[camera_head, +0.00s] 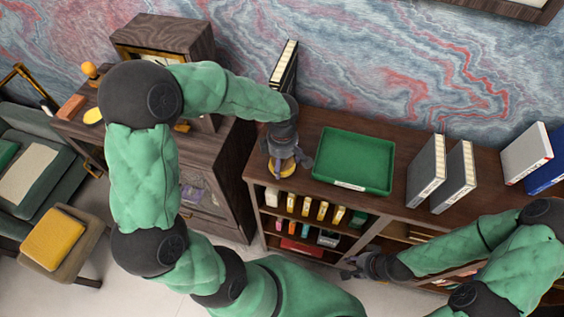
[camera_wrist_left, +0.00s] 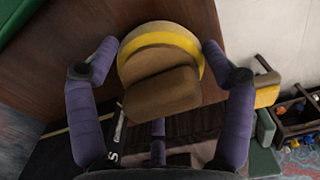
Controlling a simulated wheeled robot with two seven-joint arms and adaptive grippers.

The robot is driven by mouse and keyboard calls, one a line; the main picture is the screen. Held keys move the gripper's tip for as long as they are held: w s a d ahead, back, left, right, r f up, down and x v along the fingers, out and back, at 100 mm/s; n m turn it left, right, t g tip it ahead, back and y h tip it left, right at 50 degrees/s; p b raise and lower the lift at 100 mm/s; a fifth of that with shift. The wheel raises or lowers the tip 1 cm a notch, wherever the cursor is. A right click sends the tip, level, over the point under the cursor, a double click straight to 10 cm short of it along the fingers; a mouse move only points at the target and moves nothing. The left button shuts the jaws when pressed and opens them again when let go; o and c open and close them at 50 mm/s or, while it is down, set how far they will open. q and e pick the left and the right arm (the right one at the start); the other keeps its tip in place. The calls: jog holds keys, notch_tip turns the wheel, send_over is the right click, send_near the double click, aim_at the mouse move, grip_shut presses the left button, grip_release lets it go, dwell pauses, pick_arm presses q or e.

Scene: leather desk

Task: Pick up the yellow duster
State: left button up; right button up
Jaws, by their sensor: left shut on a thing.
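The yellow duster (camera_head: 288,168) is at the left end of the dark wooden shelf top, below my left gripper (camera_head: 286,166). In the left wrist view the duster (camera_wrist_left: 187,41) shows a yellow rim and a brown, blocky middle part. My left gripper (camera_wrist_left: 157,60) has one finger on each side of it and is shut on it. Whether the duster touches the wood is hard to tell. My right gripper (camera_head: 350,267) is empty in front of the lower shelves, with its fingers apart.
A green tray (camera_head: 353,160) lies just right of the duster. Binders (camera_head: 426,170) stand further right, and black and white binders (camera_head: 284,67) stand behind my left gripper. A dark cabinet (camera_head: 215,160) is to the left. Small bottles (camera_head: 307,206) fill the shelf below.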

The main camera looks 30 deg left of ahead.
dwell(0.3)
pick_arm(q)
jog(key=shift+r, duration=0.7)
jog(key=s+d+r, duration=0.3)
jog(key=d+r, duration=0.1)
jog(key=r, duration=0.3)
jog(key=shift+r, duration=0.35)
jog(key=s+d+r, duration=0.1)
jog(key=s+d, duration=0.1)
jog(key=s+d+r, duration=0.1)
jog(key=s+d, duration=0.1)
jog(key=s+d+r, duration=0.2)
jog(key=shift+d, duration=0.4)
jog(key=o, duration=0.6)
jog(key=shift+c, duration=0.2)
jog(key=c, duration=0.4)
